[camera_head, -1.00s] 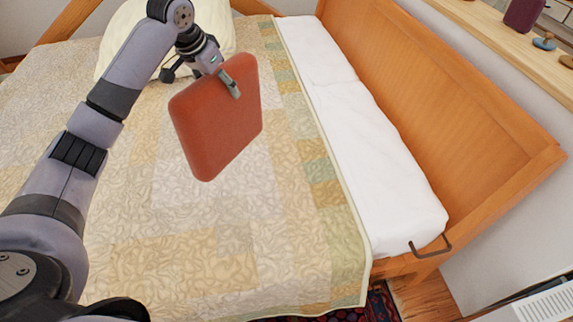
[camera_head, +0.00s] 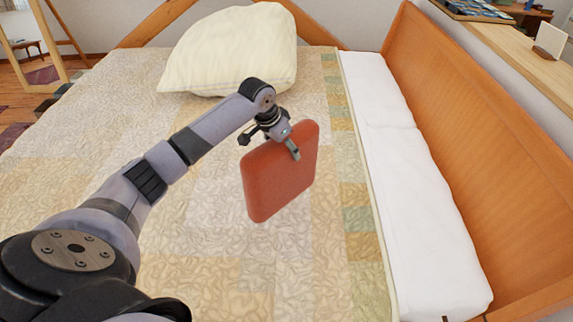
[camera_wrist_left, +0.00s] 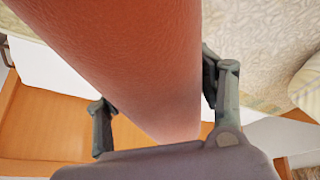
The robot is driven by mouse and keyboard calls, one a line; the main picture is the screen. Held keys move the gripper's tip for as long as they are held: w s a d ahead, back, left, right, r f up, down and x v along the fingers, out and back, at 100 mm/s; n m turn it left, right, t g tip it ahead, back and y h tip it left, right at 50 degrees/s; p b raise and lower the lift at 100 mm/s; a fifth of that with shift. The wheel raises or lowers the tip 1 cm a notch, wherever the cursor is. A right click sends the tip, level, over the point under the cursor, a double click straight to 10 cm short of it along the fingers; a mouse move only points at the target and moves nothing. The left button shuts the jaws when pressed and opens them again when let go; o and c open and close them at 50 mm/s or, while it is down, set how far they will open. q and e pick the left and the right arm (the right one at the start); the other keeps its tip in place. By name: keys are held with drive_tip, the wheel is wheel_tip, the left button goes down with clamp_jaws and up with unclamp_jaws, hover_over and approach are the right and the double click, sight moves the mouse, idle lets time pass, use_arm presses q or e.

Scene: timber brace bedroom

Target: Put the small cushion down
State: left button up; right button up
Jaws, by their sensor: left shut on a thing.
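The small cushion (camera_head: 278,175) is reddish-orange, square and fairly thin. My left gripper (camera_head: 292,150) is shut on its upper edge, and the cushion hangs tilted below it. In the head view it appears in front of the quilt on the bed; how far above the quilt I cannot tell. In the left wrist view the cushion (camera_wrist_left: 135,60) fills the space between the two fingers of the left gripper (camera_wrist_left: 157,108). My right gripper is not in view.
A large cream pillow (camera_head: 235,50) lies at the far end of the bed. The patchwork quilt (camera_head: 200,240) is bare around the cushion. A white mattress strip (camera_head: 415,180) and a wooden bed board (camera_head: 500,150) run along the right. A shelf (camera_head: 520,50) stands beyond.

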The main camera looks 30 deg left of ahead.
sight(272, 143)
use_arm(q)
wheel_tip(272, 143, down, 7)
drive_tip(key=shift+r, duration=0.1)
drive_tip(key=o, duration=2)
drive_tip(key=shift+o, duration=0.2)
drive_tip(key=v, duration=1.2)
drive_tip(key=shift+s, duration=0.15)
